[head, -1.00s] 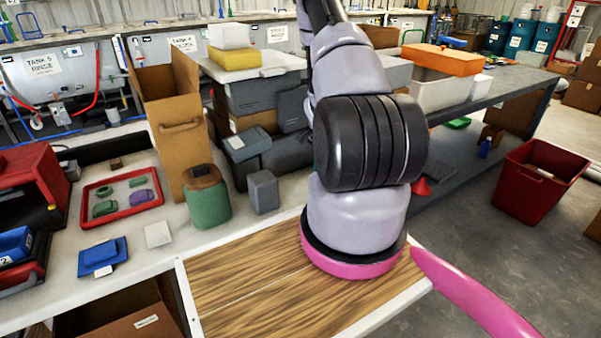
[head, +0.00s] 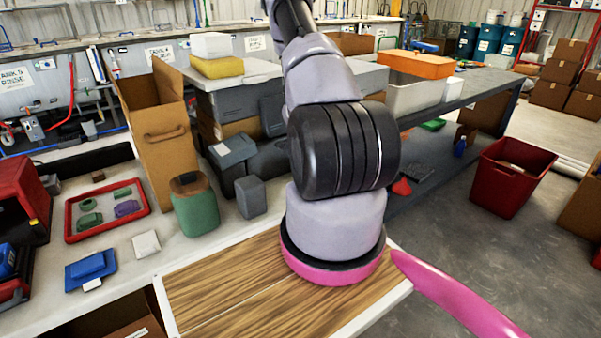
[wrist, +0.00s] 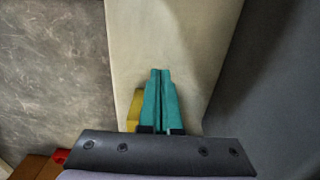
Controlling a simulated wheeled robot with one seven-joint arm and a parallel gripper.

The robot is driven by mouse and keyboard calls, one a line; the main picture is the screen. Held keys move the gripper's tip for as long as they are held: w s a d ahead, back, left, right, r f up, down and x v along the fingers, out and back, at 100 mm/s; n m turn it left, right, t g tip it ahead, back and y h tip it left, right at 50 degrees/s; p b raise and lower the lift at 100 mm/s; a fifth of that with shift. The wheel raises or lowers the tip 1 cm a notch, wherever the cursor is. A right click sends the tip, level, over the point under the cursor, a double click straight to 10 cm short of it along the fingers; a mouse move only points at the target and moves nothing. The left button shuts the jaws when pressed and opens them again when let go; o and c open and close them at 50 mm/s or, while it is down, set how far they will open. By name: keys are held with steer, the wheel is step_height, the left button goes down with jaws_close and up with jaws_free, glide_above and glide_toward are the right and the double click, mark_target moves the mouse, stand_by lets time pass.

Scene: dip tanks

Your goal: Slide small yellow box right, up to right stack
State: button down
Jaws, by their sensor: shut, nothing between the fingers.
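A yellow box (head: 217,68) lies under a white box (head: 210,45), on the pale lid (head: 262,70) of the left stack in the head view. In the wrist view a yellow piece (wrist: 133,112) shows just left of my gripper (wrist: 160,72), partly hidden behind its teal fingers. I cannot tell whether they touch it. The fingers are together and empty, over a pale strip. My gripper is out of the head view. On the right, an orange box (head: 416,64) sits on a pale tub (head: 415,96), partly behind my arm.
A tall open cardboard box (head: 165,140) stands left of the grey boxes. A green jar (head: 196,210) and a grey block (head: 251,196) stand in front of them. A red bin (head: 510,180) is on the floor at right, with bare floor (head: 460,240) around it.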

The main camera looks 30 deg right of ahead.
steer(key=w+a+r+n+t, duration=0.1)
steer(key=a+r, duration=0.2)
steer(key=r, duration=0.9)
steer(key=w+a+r+n+t, duration=0.1)
steer(key=a+r, duration=0.3)
steer(key=r, duration=0.7)
steer(key=s+a+r+n+t+y, duration=0.15)
steer(key=a+r, duration=0.25)
steer(key=r, duration=0.4)
steer(key=s+a+r+n, duration=0.3)
steer(key=a+r, duration=0.2)
steer(key=r, duration=0.2)
steer(key=s+a+r+n+t, duration=0.2)
steer(key=s+a+r, duration=0.4)
steer(key=s, duration=0.3)
steer(key=s+a+r+n+t, duration=0.1)
steer(key=s+a+r+n, duration=0.4)
steer(key=s, duration=0.5)
step_height(320, 180, up, 2)
steer(key=shift+s+a+r+t, duration=0.15)
steer(key=shift+a+t, duration=0.2)
steer(key=shift+a, duration=0.1)
